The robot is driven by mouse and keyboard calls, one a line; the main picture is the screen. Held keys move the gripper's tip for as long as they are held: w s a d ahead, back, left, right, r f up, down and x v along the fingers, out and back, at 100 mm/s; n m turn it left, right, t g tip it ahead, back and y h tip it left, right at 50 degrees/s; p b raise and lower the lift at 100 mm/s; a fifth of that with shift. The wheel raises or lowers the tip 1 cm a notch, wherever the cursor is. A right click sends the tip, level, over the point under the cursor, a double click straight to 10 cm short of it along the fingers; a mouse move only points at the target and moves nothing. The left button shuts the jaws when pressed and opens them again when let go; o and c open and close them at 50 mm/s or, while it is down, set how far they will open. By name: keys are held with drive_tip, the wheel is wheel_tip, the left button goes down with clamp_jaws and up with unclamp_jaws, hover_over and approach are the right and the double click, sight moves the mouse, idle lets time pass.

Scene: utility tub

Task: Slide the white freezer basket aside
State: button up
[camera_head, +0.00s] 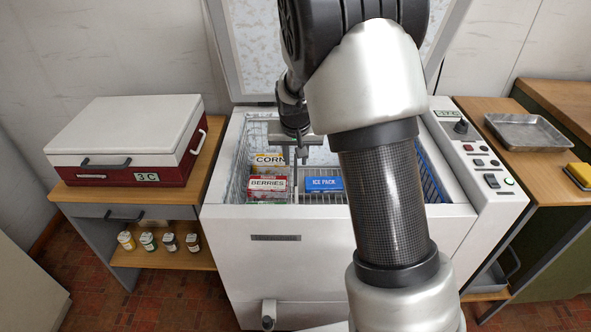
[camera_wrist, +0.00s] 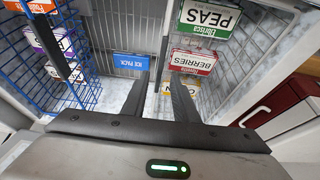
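The white freezer basket is a wire basket in the left part of the open chest freezer; its mesh wall shows at the left in the head view (camera_head: 240,168) and at the right in the wrist view (camera_wrist: 222,88). It holds a peas box (camera_wrist: 208,18), a berries box (camera_head: 268,184) and a corn box (camera_head: 268,159). My gripper (camera_head: 296,158) points down into the freezer, just right of these boxes. In the wrist view its two dark fingers (camera_wrist: 158,80) stand apart, with no held object visible between them. I cannot tell whether they touch the basket.
A blue ice pack (camera_head: 324,184) lies right of the boxes. A blue wire basket (camera_wrist: 82,95) with several packages fills the freezer's other side, partly behind my arm. The raised lid (camera_head: 250,50) stands behind. A red-and-white cooler (camera_head: 130,130) sits on the left table.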

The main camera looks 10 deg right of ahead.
sight(296, 169)
drive_tip(key=b+x, duration=0.1)
drive_tip(key=x, duration=0.4)
drive_tip(key=shift+w+f, duration=0.1)
drive_tip(key=shift+f, duration=0.25)
clamp_jaws()
idle(1.1)
